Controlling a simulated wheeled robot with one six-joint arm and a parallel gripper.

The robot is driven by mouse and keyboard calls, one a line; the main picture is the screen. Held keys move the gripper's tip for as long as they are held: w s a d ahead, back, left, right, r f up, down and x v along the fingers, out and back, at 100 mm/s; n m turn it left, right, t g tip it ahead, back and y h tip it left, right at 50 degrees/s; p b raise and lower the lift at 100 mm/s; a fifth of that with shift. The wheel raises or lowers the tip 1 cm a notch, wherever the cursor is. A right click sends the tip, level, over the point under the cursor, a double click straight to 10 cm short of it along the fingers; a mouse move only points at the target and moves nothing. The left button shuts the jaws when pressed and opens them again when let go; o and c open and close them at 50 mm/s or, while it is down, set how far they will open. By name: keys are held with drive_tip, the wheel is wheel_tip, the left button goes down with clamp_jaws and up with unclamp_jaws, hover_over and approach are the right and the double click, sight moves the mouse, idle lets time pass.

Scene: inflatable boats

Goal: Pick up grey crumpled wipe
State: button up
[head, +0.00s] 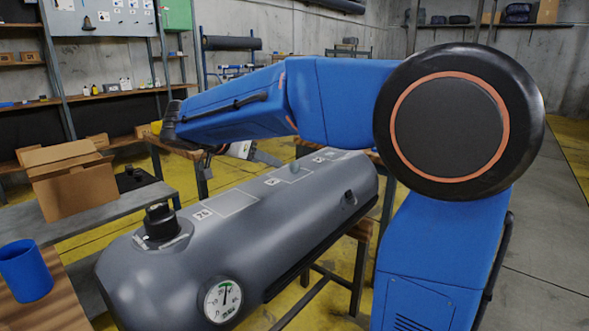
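I cannot pick out a grey crumpled wipe in the head view. My blue arm (340,98) reaches across the picture to the left. Its dark wrist end (172,122) hangs over the far side of the scene, beyond the grey inflatable tube. The fingers of my gripper cannot be made out clearly against the clutter below the forearm, so I cannot tell whether they are open or hold anything. My arm also hides part of the benches behind it.
A large grey inflatable tube (285,225) with a black valve (160,222) and a pressure gauge (222,300) lies on a stand in front. An open cardboard box (75,190) stands on a grey bench. A blue cup (25,272) stands on wood at lower left. Floor shows at right.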

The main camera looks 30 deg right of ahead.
drive_tip(key=w, duration=0.2)
approach(292, 164)
drive_tip(key=shift+m, duration=0.4)
drive_tip(key=d+f, duration=0.2)
drive_tip(key=f, duration=0.1)
drive_tip(key=shift+w+d, duration=0.25)
drive_tip(key=shift+d, duration=0.15)
drive_tip(key=shift+w+r+x, duration=0.1)
drive_tip(key=shift+r+x, duration=0.05)
drive_tip(key=shift+x, duration=0.75)
drive_tip(key=shift+w+r+x, duration=0.1)
drive_tip(key=shift+x, duration=0.8)
drive_tip(key=shift+w+r+x, duration=0.1)
drive_tip(key=shift+r+x, duration=0.05)
drive_tip(key=shift+x, duration=0.7)
drive_tip(key=shift+d, duration=0.2)
drive_tip(key=shift+c, duration=0.6)
drive_tip(key=c, duration=0.9)
drive_tip(key=shift+c, duration=0.2)
